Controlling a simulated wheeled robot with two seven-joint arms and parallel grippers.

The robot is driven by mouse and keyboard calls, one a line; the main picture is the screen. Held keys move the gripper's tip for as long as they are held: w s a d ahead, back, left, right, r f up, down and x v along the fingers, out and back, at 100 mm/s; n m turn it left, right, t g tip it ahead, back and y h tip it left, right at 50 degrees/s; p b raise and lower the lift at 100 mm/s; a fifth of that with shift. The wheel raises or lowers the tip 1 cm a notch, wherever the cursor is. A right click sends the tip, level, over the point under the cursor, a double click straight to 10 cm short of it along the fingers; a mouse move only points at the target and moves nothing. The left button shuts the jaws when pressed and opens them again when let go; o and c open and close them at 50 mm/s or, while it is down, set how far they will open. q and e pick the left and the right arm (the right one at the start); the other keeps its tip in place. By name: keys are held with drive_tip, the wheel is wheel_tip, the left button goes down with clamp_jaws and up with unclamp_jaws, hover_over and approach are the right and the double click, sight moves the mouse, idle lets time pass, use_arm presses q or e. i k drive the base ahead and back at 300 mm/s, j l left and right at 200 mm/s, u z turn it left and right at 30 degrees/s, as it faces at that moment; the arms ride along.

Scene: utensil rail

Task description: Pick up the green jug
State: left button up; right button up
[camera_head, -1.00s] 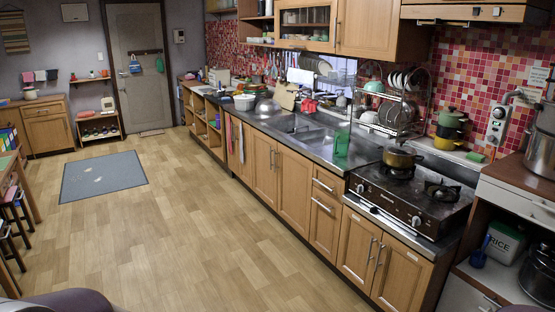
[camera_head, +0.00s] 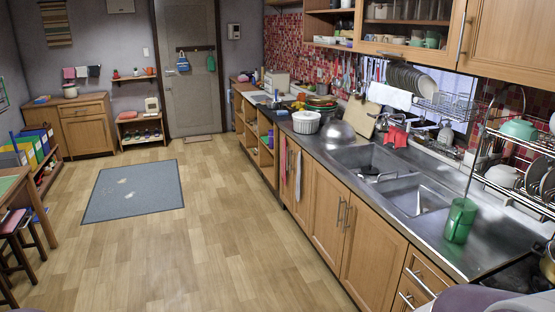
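The green jug (camera_head: 460,220) stands upright on the steel counter, to the right of the sink and near the front edge. It is in the right part of the head view, in front of the dish rack. Neither gripper shows in the view. A rounded grey-purple part at the bottom right edge looks like my arm, with no fingers visible.
The sink (camera_head: 382,165) lies left of the jug. A dish rack (camera_head: 525,145) with plates and a green pot stands behind it. The wooden floor (camera_head: 225,240) is clear.

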sight(462, 213)
drive_tip(key=i+l+z, duration=0.1)
drive_tip(key=i+z, duration=0.15)
drive_tip(key=i, duration=0.25)
drive_tip(key=i+z, duration=0.25)
drive_tip(key=i, duration=0.25)
drive_tip(key=i+j+z, duration=0.15)
drive_tip(key=i+z, duration=0.15)
drive_tip(key=i, duration=0.2)
drive_tip(key=i+j+z, duration=0.25)
drive_tip(key=i, duration=0.25)
drive_tip(key=i+j+z, duration=0.25)
drive_tip(key=j+z, duration=0.25)
drive_tip(key=j, duration=0.3)
drive_tip(key=j+z, duration=0.25)
drive_tip(key=j, duration=0.3)
drive_tip(key=j+z, duration=0.2)
drive_tip(key=j, duration=0.4)
drive_tip(key=j+z, duration=0.25)
drive_tip(key=j, duration=0.25)
drive_tip(key=k+j+z, duration=0.25)
drive_tip(key=j, duration=0.3)
drive_tip(key=i, duration=0.05)
